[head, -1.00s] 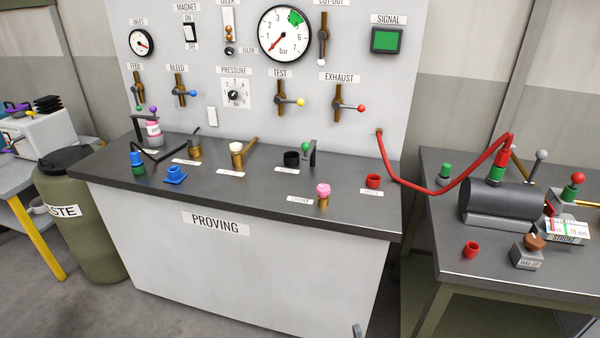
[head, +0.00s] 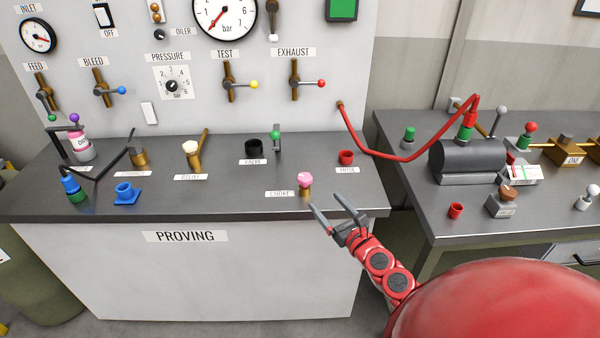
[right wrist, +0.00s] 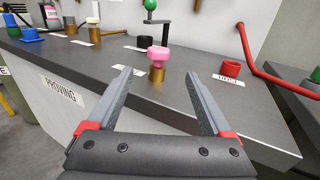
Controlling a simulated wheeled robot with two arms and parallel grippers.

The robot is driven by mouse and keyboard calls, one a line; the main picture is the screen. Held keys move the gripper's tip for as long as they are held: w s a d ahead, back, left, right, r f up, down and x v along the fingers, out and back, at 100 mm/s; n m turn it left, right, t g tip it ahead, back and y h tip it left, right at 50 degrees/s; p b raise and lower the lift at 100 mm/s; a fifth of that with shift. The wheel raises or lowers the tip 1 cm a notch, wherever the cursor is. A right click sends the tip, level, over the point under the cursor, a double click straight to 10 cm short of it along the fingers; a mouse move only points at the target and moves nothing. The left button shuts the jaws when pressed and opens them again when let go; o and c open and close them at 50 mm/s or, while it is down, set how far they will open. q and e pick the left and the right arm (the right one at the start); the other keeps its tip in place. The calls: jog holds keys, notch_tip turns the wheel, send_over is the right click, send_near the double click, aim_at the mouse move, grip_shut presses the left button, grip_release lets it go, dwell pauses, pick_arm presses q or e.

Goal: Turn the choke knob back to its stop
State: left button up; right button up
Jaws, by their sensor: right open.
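The choke knob (head: 305,181) is pink and sits on a brass post near the front edge of the proving bench, beside a label reading CHOKE (head: 280,194). My right gripper (head: 334,203) is open and empty, in front of the bench edge, just right of and nearer than the knob. In the right wrist view the knob (right wrist: 157,56) stands upright beyond the fingertips, between the two open fingers (right wrist: 160,76) and apart from them. My left gripper is not in view.
The dark bench top (head: 230,196) holds a red cup (head: 346,157) behind the knob, a black valve cup (head: 254,148) and a brass relief fitting (head: 192,156). A red hose (head: 390,157) runs to the right bench. The bench front around the knob is clear.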

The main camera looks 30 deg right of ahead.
aim_at(308, 183)
jog(key=w, duration=0.6)
jog(key=w+b, duration=0.1)
jog(key=w, duration=0.2)
jog(key=shift+d+f, duration=0.1)
jog(key=shift+d, duration=0.15)
jog(key=w, duration=0.3)
jog(key=w+p, duration=0.1)
jog(key=w, duration=0.1)
jog(key=shift+w+d+r, duration=0.2)
jog(key=shift+w+d, duration=0.15)
jog(key=shift+d, duration=0.05)
jog(key=shift+w+f, duration=0.2)
jog(key=shift+w, duration=0.3)
